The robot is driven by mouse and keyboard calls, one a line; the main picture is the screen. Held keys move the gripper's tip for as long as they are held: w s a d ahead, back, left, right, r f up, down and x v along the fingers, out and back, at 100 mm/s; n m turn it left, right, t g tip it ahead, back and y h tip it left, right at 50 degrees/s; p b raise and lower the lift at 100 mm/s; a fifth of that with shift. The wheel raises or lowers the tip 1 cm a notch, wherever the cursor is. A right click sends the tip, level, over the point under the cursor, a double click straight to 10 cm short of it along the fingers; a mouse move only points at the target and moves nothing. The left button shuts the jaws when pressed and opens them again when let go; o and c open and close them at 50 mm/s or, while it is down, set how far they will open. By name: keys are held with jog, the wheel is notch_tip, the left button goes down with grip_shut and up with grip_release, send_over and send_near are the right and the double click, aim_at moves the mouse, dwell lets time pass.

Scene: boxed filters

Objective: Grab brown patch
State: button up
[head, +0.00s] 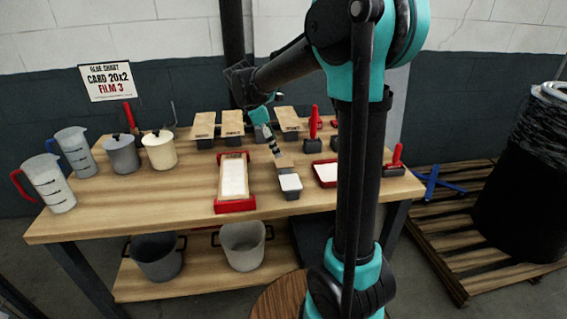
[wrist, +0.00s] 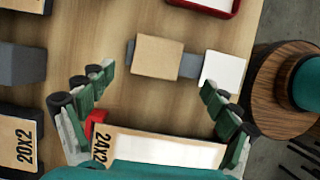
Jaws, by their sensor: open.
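The brown patch (wrist: 157,57) is a flat tan square lying on a grey block in the wrist view, next to a white patch (wrist: 223,70). In the head view the brown patch (head: 284,161) shows just behind the white patch (head: 290,182). My gripper (wrist: 158,84) is open and empty, its two green-padded fingers spread wide. In the wrist picture the brown patch lies between and just beyond the fingertips. In the head view my gripper (head: 272,146) points down close to the brown patch; whether it touches cannot be told.
A red-ended frame (head: 235,206) with a long white panel lies left of the patch. Tan boards (head: 203,125) stand on blocks behind. A red tray (head: 326,173) and red-handled tools (head: 314,122) are to the right. Jugs (head: 75,152) and pots (head: 160,152) stand at the left.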

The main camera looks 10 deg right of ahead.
aim_at(284, 161)
jog(key=shift+x, duration=2.7)
jog(key=shift+w, duration=0.2)
jog(key=c, duration=0.9)
